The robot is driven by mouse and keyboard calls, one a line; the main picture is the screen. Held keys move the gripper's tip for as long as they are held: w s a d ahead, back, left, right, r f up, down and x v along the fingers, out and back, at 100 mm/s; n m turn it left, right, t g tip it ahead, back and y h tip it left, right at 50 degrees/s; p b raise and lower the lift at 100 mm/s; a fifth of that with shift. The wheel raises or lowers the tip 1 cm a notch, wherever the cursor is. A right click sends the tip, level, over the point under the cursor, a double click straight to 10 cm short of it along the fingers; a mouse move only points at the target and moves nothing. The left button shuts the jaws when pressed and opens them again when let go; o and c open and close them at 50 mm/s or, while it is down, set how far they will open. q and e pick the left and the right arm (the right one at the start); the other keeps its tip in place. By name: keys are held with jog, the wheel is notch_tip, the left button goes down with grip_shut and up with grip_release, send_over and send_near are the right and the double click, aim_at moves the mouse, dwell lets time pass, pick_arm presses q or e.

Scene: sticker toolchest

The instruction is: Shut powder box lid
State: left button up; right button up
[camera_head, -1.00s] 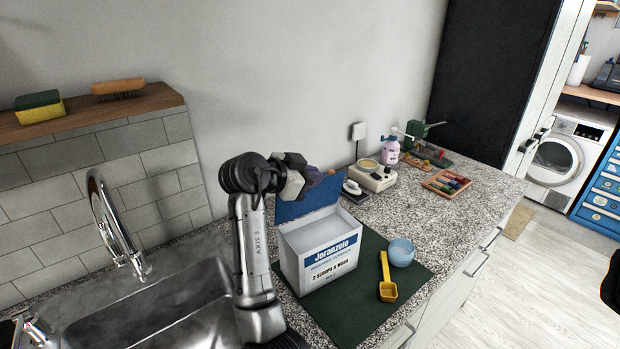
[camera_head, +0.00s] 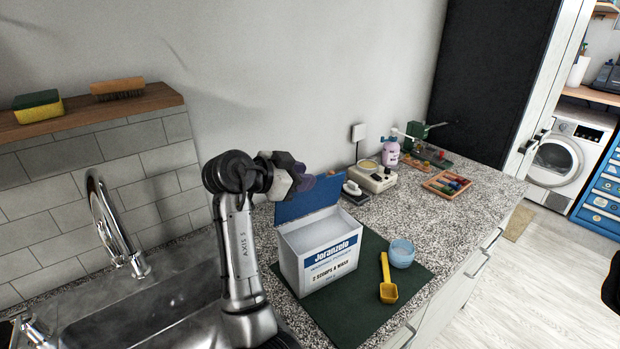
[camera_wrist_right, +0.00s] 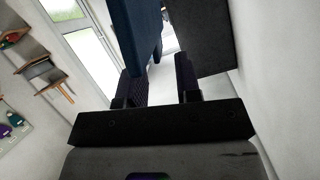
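The powder box (camera_head: 325,262), white with blue lettering, stands upright on a dark green mat (camera_head: 375,300). Its blue lid (camera_head: 318,200) is open and stands up from the box's back edge. My right gripper (camera_head: 308,183) is at the lid's upper left corner, and the head view does not show whether they touch. In the right wrist view the two dark fingers (camera_wrist_right: 158,76) are apart with a gap between them. A dark blue panel (camera_wrist_right: 138,32), apparently the lid, shows just beyond them. My left gripper is not in view.
A yellow scoop (camera_head: 388,285) and a light blue cup (camera_head: 401,253) are on the mat to the right of the box. A white device (camera_head: 372,177) and a spray bottle (camera_head: 391,150) stand behind. The sink tap (camera_head: 115,225) is at left.

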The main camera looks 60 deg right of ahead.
jog(key=b+v, duration=0.1)
jog(key=v, duration=1)
jog(key=shift+c, duration=0.2)
